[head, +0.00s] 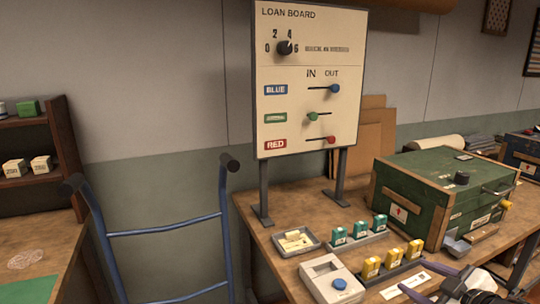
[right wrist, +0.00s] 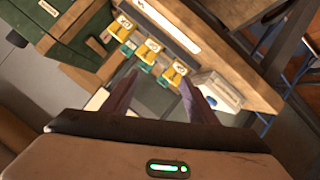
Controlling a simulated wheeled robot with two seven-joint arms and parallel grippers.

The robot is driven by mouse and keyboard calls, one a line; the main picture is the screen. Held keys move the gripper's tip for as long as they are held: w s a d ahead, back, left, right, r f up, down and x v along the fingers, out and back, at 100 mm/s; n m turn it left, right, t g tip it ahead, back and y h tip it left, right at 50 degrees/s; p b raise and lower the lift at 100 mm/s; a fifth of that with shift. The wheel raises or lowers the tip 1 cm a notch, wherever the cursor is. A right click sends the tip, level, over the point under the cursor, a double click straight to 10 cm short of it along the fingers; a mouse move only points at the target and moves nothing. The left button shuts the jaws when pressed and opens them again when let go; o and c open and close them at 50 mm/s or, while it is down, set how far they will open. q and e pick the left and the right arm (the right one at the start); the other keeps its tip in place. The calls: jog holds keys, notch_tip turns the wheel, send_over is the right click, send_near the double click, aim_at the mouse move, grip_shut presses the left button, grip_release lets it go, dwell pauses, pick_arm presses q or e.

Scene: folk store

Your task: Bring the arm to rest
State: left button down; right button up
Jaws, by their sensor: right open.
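My right gripper (head: 432,290) is at the lower right edge of the head view, over the front of the workbench. In the right wrist view my right gripper (right wrist: 160,78) has its two dark fingers apart with nothing between them. Beyond the fingers are several yellow boxes (right wrist: 150,50), which stand in a row in a grey tray; the yellow boxes (head: 393,257) also show in the head view, left of the gripper. The gripper appears apart from them. My left gripper is in neither view.
The workbench (head: 262,222) holds the loan board (head: 310,85), teal boxes (head: 360,229), a small tray (head: 285,250), a white device with a blue button (head: 330,278) and a green case (head: 440,190). A blue hand truck (head: 165,226) stands left, beside a shelf (head: 70,150).

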jog(key=s+d+f+n+g+h, duration=0.1)
jog(key=s+d+f+g, duration=0.15)
jog(key=s+f, duration=1.05)
jog(key=s+d+f+g+h, duration=0.1)
jog(key=s+d+f+g, duration=0.15)
jog(key=s+f, duration=1.05)
jog(key=s+a+m+y, duration=0.1)
jog(key=a+m, duration=0.3)
jog(key=a, duration=0.7)
jog(key=s+a+m+t+y, duration=0.1)
jog(key=s+a+m, duration=0.2)
jog(key=a, duration=0.8)
jog(key=shift+a+f+m, duration=0.15)
jog(key=shift+m, duration=0.35)
